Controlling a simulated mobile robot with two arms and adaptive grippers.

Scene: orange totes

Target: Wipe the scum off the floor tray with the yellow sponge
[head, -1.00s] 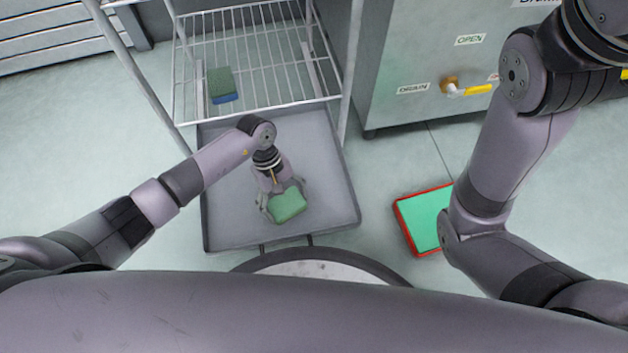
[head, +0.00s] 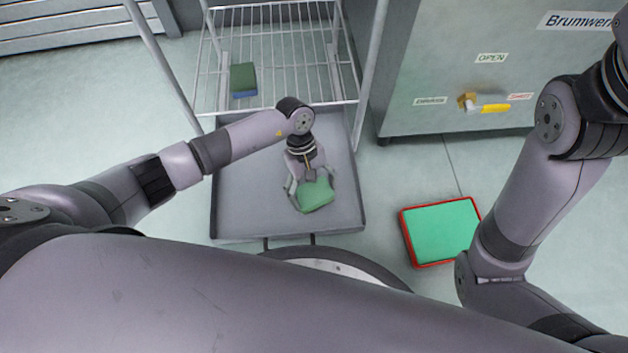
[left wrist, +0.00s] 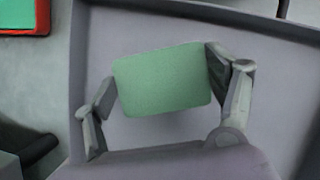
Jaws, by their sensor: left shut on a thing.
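The floor tray (head: 240,205) is a shallow grey tray on the floor below the wire rack, and its base also shows in the left wrist view (left wrist: 275,110). I can make out no clear scum on its bare parts. My left gripper (head: 311,185) is shut on a sponge (head: 318,196) over the tray's right half, one finger at each end. The sponge's visible face is green in the left wrist view (left wrist: 165,82); I see no yellow on it. Its underside is hidden, so I cannot tell whether it touches the tray. My right gripper is out of view.
A green-topped sponge with a blue lower layer (head: 243,80) lies on the wire rack (head: 285,60). A red-rimmed green pad or tray (head: 440,232) lies on the floor to the right. A steel cabinet with a drain valve (head: 485,102) stands behind it. Rack posts flank the tray's back.

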